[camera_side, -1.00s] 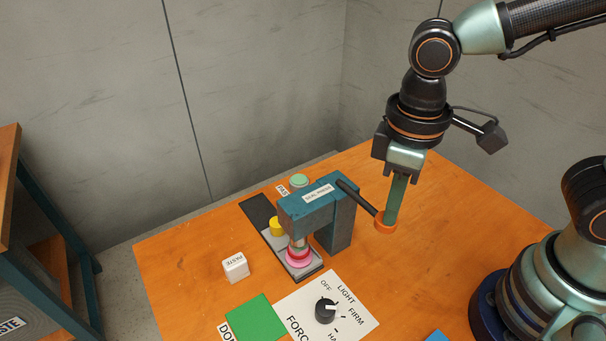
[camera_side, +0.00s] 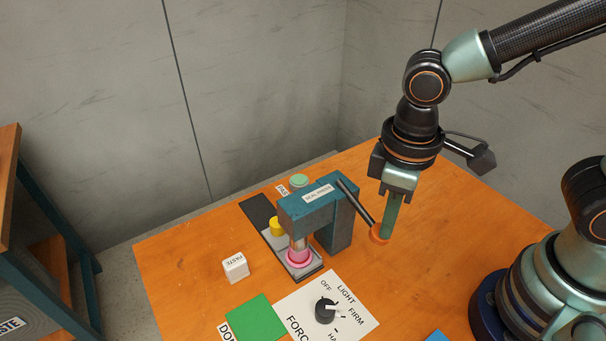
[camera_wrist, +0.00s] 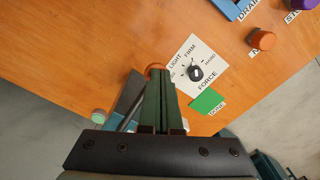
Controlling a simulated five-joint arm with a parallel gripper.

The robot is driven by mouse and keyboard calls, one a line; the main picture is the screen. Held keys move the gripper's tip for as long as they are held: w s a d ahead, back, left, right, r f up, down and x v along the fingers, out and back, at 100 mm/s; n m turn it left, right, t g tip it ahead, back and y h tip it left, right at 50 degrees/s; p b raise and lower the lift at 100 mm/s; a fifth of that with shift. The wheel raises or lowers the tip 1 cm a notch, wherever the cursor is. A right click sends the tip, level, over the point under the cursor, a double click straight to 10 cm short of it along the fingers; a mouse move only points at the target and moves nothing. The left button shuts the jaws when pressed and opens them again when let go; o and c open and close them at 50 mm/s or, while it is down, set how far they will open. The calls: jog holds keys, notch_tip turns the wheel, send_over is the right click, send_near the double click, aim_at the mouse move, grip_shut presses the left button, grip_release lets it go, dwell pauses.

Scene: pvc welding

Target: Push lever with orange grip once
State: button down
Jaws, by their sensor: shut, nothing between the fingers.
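The lever is a dark rod (camera_side: 355,202) that slopes down and right from the top of the teal seal press (camera_side: 341,226). Its orange grip (camera_side: 376,234) is at the lower end. My gripper (camera_side: 387,236) is shut and empty, with its green fingers pointing down at the grip's right side and partly covering it. They look in contact with it. In the wrist view the shut fingers (camera_wrist: 157,85) reach toward the orange grip (camera_wrist: 154,68), which shows just past their tips. A pink ring piece (camera_side: 299,257) sits under the press ram.
A yellow piece (camera_side: 277,226) is beside the ram. A pale green button (camera_side: 299,181) is behind. The table (camera_side: 440,220) is clear right of the grip.

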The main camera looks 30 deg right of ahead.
notch_tip(320, 180, up, 9)
dwell(1.6)
dwell(0.5)
jog(key=w+d+m+t, duration=0.2)
jog(key=w+d+m, duration=0.1)
jog(key=d, duration=0.4)
jog(key=w+d+r+m+t, duration=0.1)
jog(key=w+d+m+t, duration=0.2)
jog(key=d, duration=0.5)
jog(key=shift+w+r+t, duration=0.2)
jog(key=shift+w+t, duration=0.1)
jog(key=shift+w, duration=0.2)
